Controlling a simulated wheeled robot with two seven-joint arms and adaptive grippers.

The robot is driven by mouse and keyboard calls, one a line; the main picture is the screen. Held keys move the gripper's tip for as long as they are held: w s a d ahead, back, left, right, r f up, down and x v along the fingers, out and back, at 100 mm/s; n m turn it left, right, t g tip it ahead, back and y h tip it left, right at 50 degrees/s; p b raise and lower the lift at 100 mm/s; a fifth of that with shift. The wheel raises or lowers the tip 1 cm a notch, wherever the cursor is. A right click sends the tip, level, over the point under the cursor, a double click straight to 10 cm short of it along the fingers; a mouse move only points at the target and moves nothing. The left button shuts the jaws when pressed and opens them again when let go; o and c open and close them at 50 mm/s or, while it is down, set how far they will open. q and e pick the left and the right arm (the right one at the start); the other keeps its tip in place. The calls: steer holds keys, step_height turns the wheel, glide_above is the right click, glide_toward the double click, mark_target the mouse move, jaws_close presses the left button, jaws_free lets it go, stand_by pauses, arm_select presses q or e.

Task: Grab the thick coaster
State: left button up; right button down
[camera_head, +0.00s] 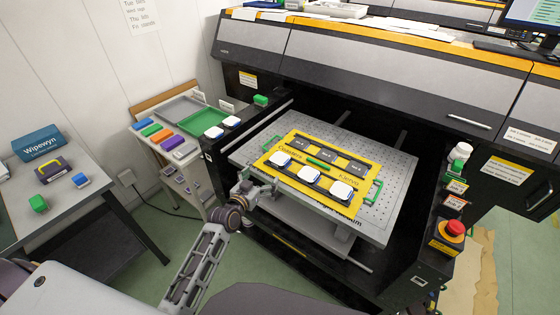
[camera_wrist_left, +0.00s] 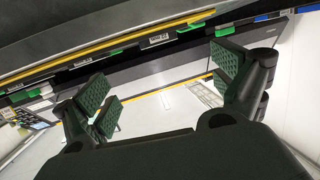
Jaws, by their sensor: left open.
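Three white coasters sit in the front row of the yellow jig (camera_head: 318,163): a left one (camera_head: 281,159), a middle one (camera_head: 309,174) and a right one (camera_head: 340,189). Two more white coasters, (camera_head: 214,132) and (camera_head: 231,121), lie on the side table at left. I cannot tell from here which coaster is the thick one. My left gripper (camera_head: 262,188) is at the jig's front left edge, partly hidden by its own wrist. In the left wrist view its fingers (camera_wrist_left: 165,85) are spread, with no coaster between them. My right gripper is not in view.
The jig lies on the perforated printer bed (camera_head: 245,152), under the printer's front. Green clamps (camera_head: 374,190) flank it. A red emergency button (camera_head: 455,228) is at right. Grey (camera_head: 182,108) and green (camera_head: 205,120) trays are on the side table.

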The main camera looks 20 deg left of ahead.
arm_select(q)
steer(key=shift+w, duration=0.1)
glide_toward(280, 158)
steer(key=shift+a+x, duration=0.2)
steer(key=shift+x, duration=1.15)
steer(key=shift+w, duration=0.1)
steer(key=shift+p+x, duration=0.35)
steer(key=shift+x, duration=1.7)
